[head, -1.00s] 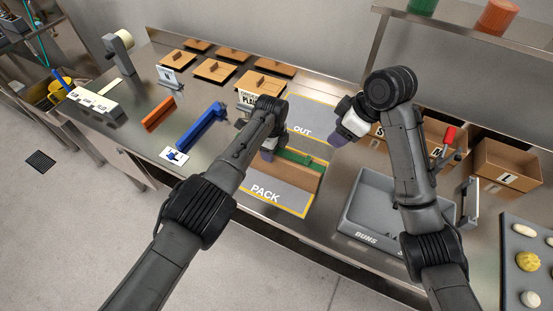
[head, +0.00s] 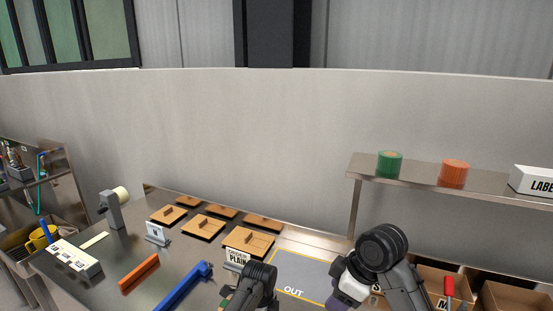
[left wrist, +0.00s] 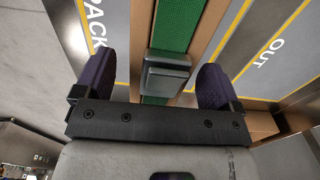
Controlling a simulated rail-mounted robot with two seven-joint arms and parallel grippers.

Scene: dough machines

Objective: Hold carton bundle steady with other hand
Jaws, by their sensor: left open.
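The carton bundle (left wrist: 138,25) shows in the left wrist view as brown cardboard with a green strap (left wrist: 180,25) and a grey buckle (left wrist: 166,75). It lies between the PACK and OUT mat areas. My left gripper (left wrist: 155,82) is open, its two purple fingers spread on either side of the buckle; contact cannot be told. In the head view, the left arm's end (head: 258,280) is at the bottom edge and the bundle is nearly all out of frame. My right gripper (head: 342,298) is at the bottom edge near OUT, its fingers cut off.
Several wooden boards (head: 203,228) lie at the back of the steel table. A blue bar (head: 185,290), an orange bar (head: 139,273) and a tape dispenser (head: 112,208) are at left. A shelf (head: 420,181) holding green and orange rolls overhangs at right. Open cartons (head: 510,298) stand below it.

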